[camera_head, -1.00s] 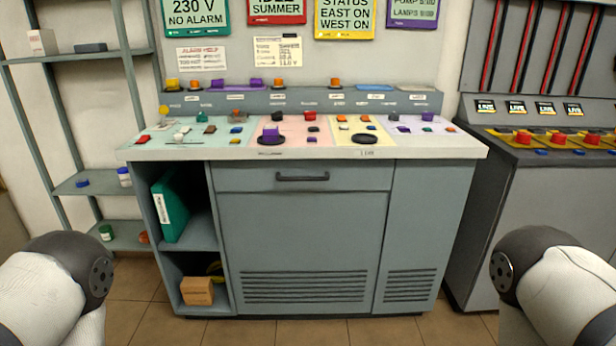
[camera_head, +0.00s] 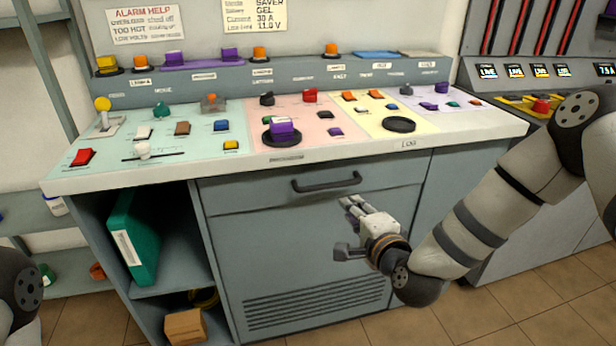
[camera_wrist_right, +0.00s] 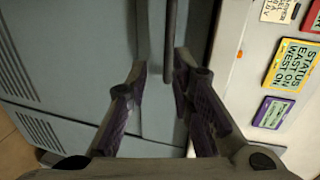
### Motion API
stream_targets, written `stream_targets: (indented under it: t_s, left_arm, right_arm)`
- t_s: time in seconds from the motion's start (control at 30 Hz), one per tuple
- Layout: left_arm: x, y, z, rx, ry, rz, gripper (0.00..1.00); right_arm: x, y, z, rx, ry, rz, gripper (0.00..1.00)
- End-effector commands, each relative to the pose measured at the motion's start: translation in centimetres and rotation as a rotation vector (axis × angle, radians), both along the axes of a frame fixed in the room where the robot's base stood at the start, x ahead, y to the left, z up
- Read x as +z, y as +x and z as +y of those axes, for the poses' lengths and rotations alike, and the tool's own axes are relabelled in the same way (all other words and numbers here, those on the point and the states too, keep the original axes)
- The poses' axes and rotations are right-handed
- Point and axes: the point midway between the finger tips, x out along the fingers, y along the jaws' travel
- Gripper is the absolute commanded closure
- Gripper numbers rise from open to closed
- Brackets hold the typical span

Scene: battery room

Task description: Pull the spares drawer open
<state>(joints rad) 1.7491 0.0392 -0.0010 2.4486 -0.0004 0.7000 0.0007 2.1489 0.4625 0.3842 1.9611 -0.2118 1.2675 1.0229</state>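The spares drawer (camera_head: 240,194) is the wide grey front under the console top, and it looks shut. Its dark bar handle (camera_head: 327,183) runs across the drawer's upper middle. My right gripper (camera_head: 345,226) is in front of the cabinet, below and slightly right of the handle, in the head view. In the right wrist view my right gripper (camera_wrist_right: 158,72) has its two fingers spread apart. The handle (camera_wrist_right: 170,40) shows ahead between the fingertips, and I cannot tell whether either finger touches it. My left gripper is out of view; only part of my left arm shows at the left edge.
The console top (camera_head: 350,151) with knobs and switches overhangs just above the drawer. An open shelf at left holds a green binder (camera_head: 134,240) and a cardboard box (camera_head: 185,326). Another cabinet with red switches stands at right. Floor in front is clear.

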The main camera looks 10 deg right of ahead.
Motion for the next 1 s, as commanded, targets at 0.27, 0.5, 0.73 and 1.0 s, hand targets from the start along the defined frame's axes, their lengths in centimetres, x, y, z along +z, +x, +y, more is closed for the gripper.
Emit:
stream_targets:
  t_s: [0.27, 0.5, 0.73, 1.0]
  left_arm:
    - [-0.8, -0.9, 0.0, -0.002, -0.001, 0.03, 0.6]
    - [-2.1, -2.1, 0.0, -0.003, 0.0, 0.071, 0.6]
    - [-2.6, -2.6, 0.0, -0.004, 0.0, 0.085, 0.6]
    - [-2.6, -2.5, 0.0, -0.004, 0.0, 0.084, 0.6]
  right_arm:
    - [-0.2, 3.9, -0.3, -0.018, 0.026, -0.028, 0.79]
    - [-1.6, 9.7, 0.0, -0.017, 0.024, -0.024, 0.79]
    - [-1.8, 12.2, 0.1, -0.016, 0.025, -0.026, 0.79]
    - [-1.6, 12.4, 0.0, -0.016, 0.025, -0.028, 0.83]
